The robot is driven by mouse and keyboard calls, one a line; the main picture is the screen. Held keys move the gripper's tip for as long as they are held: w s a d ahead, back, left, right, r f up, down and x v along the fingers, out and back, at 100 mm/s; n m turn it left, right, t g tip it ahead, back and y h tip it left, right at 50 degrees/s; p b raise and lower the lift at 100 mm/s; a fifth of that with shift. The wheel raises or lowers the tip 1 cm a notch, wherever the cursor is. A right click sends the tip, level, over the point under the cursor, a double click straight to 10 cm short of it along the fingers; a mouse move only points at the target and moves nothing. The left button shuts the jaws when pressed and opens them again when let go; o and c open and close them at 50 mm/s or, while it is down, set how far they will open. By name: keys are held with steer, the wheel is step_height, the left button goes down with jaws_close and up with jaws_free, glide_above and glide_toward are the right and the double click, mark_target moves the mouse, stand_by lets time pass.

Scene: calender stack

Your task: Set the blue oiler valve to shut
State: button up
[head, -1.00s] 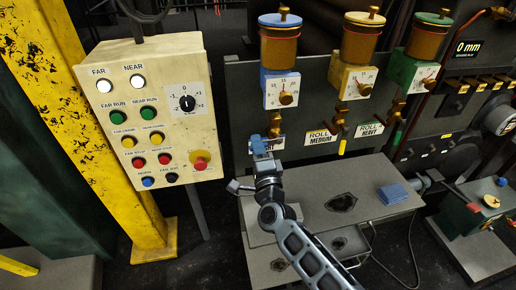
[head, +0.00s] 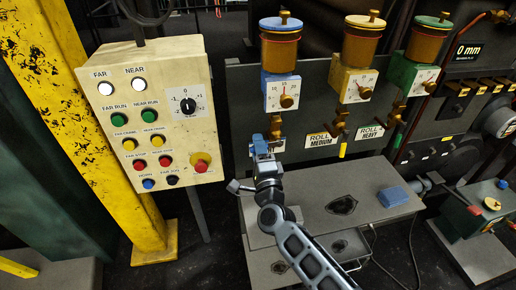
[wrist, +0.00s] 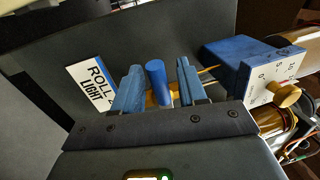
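The blue oiler is a glass cup over a blue block (head: 282,92) with a dial and brass knob; the block also shows at right in the wrist view (wrist: 228,65). The blue valve handle (wrist: 156,78), a short round grip on a brass stem, stands between my gripper's two blue fingers in the wrist view. My gripper (head: 262,145) is below the blue block in the head view and partly covers the valve. In the wrist view the fingers (wrist: 158,72) are apart, with a narrow gap on each side of the handle.
The ROLL LIGHT label (wrist: 92,84) is beside the fingers. A yellow oiler (head: 352,84) and a green oiler (head: 416,77) stand to the right. A control box (head: 150,120) stands at left. A grey bench (head: 320,190) below holds a blue block (head: 393,196).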

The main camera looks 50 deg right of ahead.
steer(key=b+v, duration=0.1)
steer(key=v, duration=0.6)
steer(key=shift+s+a, duration=0.25)
steer(key=shift+s, duration=0.05)
steer(key=shift+f, duration=0.1)
stand_by(0.3)
steer(key=s+a+r+n+y, duration=0.3)
steer(key=s+a+n, duration=0.2)
steer(key=s+n, duration=0.3)
steer(key=s+a+r+n+g+y, duration=0.1)
steer(key=s+a+r+n+y, duration=0.2)
steer(key=s+n, duration=0.6)
steer(key=s+a+r+n+g+y, duration=0.1)
steer(key=s+a+n+y, duration=0.4)
steer(key=s, duration=1)
steer(key=a+r+n, duration=0.1)
steer(key=a+n, duration=0.1)
steer(key=n, duration=0.1)
steer(key=shift+s+r, duration=0.35)
steer(key=shift+r, duration=0.05)
